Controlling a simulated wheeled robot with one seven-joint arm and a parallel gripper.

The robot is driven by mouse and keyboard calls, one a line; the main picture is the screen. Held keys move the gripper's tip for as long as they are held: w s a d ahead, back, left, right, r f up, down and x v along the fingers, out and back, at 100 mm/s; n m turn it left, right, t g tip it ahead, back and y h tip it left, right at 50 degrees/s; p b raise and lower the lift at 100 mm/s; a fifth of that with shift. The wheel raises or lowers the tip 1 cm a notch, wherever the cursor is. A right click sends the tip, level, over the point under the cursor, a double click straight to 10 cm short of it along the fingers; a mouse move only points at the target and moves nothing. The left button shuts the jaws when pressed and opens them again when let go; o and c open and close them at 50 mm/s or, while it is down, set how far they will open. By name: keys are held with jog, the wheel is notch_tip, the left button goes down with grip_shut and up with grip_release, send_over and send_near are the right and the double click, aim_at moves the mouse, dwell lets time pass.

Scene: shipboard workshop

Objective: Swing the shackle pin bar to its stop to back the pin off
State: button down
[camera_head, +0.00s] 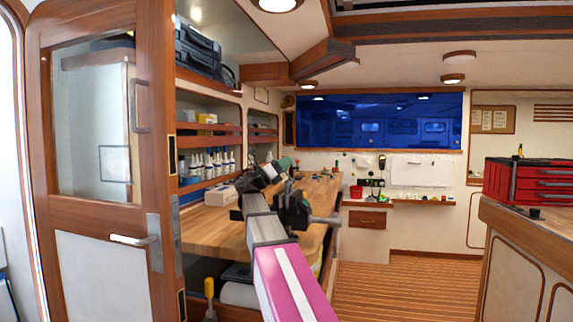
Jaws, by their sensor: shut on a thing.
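My gripper (289,184) is at the end of my arm, over the front edge of the wooden workbench. It is small in the view, and its fingers are shut on what I take to be the shackle pin bar. The bar and the shackle cannot be made out clearly among the dark parts there. A black vise-like fixture (293,212) sits just below my gripper, with a silver rod (326,220) sticking out to the right. My arm covers part of it. The bar's angle and its stop cannot be seen.
The workbench (215,228) runs back along the left, with small items at its far end and a red cup (356,192) beyond. Bottles (208,165) stand on the shelf. An open wooden door (105,170) is at left. A red toolbox (530,182) stands right. The floor (390,285) between is clear.

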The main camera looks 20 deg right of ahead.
jog(key=shift+t, duration=0.3)
jog(key=c, duration=1)
grip_release()
jog(key=shift+o, duration=0.2)
jog(key=shift+a, duration=0.15)
jog(key=v, duration=1)
jog(key=shift+a+f, duration=0.2)
jog(key=shift+a, duration=0.1)
jog(key=shift+c, duration=0.4)
